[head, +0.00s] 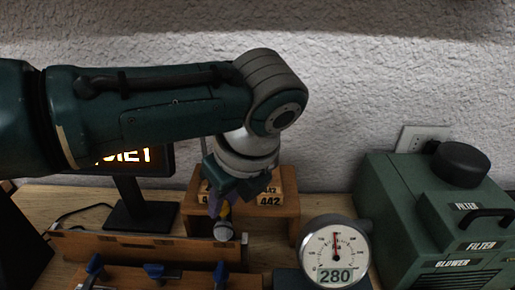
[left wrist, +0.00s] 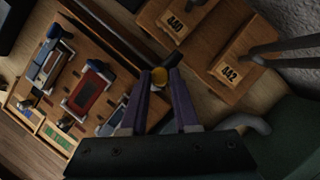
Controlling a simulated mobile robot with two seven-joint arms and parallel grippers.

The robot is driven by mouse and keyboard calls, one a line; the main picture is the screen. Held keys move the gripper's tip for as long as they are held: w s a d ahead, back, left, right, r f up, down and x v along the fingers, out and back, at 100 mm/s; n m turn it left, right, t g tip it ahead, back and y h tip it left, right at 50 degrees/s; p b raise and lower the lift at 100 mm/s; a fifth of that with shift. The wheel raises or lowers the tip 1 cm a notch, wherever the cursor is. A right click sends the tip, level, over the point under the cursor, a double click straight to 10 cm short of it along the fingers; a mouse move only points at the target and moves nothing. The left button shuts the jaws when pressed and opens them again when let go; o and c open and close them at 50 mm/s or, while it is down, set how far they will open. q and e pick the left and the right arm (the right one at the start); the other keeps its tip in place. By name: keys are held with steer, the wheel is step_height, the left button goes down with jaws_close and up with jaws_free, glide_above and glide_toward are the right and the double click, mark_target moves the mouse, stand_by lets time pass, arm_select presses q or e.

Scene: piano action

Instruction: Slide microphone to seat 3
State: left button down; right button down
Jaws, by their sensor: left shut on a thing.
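My left gripper (head: 222,205) reaches down in front of the wooden stand. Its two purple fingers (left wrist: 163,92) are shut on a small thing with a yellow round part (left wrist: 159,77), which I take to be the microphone. In the head view a small grey rounded head (head: 223,231) shows just below the fingertips, at the right end of the wooden rail (head: 140,245). I cannot tell whether it touches the rail. The fingers hide part of it. No seat numbers are readable. My right gripper is not in view.
The wooden stand (head: 287,212) holds blocks marked 440 (left wrist: 174,26) and 442 (head: 270,200). A lit sign (head: 140,215) stands at left. A dial gauge (head: 335,253) reading 280 and a green blower box (head: 430,225) stand at right. Blue-handled clamps (head: 154,271) line the front.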

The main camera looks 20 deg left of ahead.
arm_select(q)
steer(key=shift+d, duration=0.2)
steer(key=c, duration=0.7)
jaws_free()
steer(key=shift+o, duration=0.2)
steer(key=p+v, duration=0.1)
steer(key=v, duration=0.9)
